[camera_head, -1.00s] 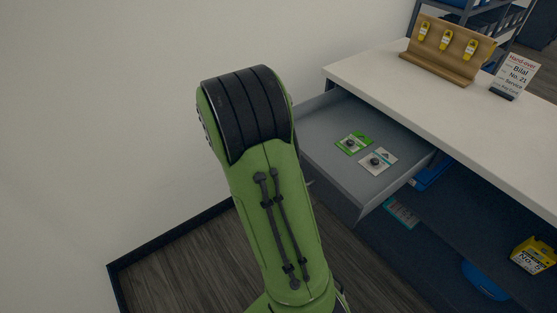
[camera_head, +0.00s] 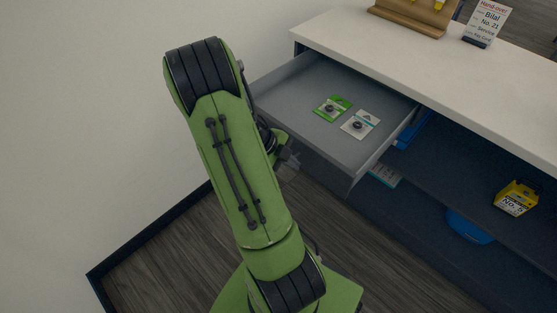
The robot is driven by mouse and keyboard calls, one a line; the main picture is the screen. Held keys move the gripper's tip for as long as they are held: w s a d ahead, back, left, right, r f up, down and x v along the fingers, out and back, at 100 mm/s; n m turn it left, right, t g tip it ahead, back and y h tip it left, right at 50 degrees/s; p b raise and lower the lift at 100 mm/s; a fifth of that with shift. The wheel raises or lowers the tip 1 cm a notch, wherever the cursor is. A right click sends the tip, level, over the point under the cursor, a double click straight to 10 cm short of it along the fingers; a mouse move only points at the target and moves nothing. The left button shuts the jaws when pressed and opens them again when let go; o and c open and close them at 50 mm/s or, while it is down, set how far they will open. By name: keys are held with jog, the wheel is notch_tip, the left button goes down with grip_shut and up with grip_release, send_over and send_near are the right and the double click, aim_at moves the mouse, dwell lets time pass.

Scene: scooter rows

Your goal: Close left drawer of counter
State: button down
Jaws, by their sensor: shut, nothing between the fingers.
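The left drawer (camera_head: 345,150) of the counter (camera_head: 400,58) is pulled out, its grey inside open to view. A green packet (camera_head: 333,109) and a white packet (camera_head: 360,125), each with a small dark round item, lie in it. My green arm stands at the left of the drawer. My gripper (camera_head: 289,164) shows small and dark, partly hidden behind my arm, close to the outer face of the drawer front. It is shut and holds nothing. I cannot tell whether it touches the drawer front.
Below the drawer, open shelves hold a yellow box (camera_head: 516,198) and blue items (camera_head: 467,228). A wooden stand (camera_head: 410,17) and a sign (camera_head: 487,22) are on the counter top. A white wall (camera_head: 70,120) borders my arm on the left. Dark wood floor (camera_head: 165,260) is clear beside my base.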

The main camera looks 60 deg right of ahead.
jog(key=shift+s+d+r+p, duration=0.1)
jog(key=shift+d+r+p, duration=0.1)
jog(key=shift+d, duration=0.35)
jog(key=shift+s+d+r+p, duration=0.1)
jog(key=shift+d+r+p, duration=0.1)
jog(key=shift+d, duration=0.35)
jog(key=shift+f, duration=0.15)
jog(key=shift+d, duration=0.15)
